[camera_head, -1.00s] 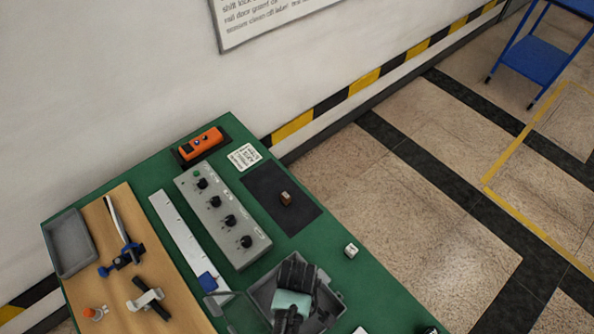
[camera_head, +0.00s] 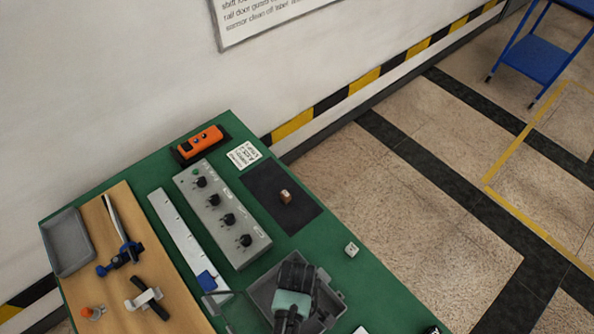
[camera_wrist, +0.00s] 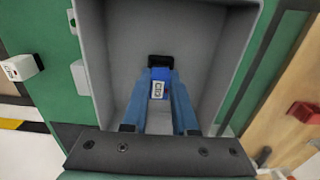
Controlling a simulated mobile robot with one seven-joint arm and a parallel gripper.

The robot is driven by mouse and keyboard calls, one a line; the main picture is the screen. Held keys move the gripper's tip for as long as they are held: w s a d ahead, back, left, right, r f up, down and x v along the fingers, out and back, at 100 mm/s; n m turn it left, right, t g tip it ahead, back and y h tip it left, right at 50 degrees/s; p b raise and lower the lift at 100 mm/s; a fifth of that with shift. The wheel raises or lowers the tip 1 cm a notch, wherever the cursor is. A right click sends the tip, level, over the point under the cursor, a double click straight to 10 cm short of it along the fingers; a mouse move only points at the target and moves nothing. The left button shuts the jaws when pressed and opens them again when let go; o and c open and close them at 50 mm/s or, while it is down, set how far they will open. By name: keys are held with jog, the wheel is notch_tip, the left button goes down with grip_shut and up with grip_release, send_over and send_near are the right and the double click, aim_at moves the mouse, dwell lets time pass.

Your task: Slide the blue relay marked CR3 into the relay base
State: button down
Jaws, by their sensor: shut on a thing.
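A blue relay (camera_wrist: 159,88) with a white label is in the wrist view; the label's letters look like CR3 but are small. My gripper (camera_wrist: 159,92) is shut on it, with one blue finger on each side. The relay and fingertips are inside a grey bin (camera_wrist: 110,35), above its floor. A black piece shows just beyond the relay; I cannot tell whether it is part of it. In the head view my gripper (camera_head: 296,278) is over the grey bin (camera_head: 262,290) and hides the relay. I cannot make out the relay base for certain.
A grey control box (camera_head: 222,215) with black knobs stands left of the bin. A small brown block (camera_head: 285,197) sits on a black mat (camera_head: 262,180). A wooden board with tools is at left.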

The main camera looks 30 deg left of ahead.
jog(key=shift+f, duration=0.3)
jog(key=c, duration=0.6)
grip_release()
notch_tip(320, 180, up, 13)
jog(key=shift+b, duration=0.3)
jog(key=shift+c, duration=0.2)
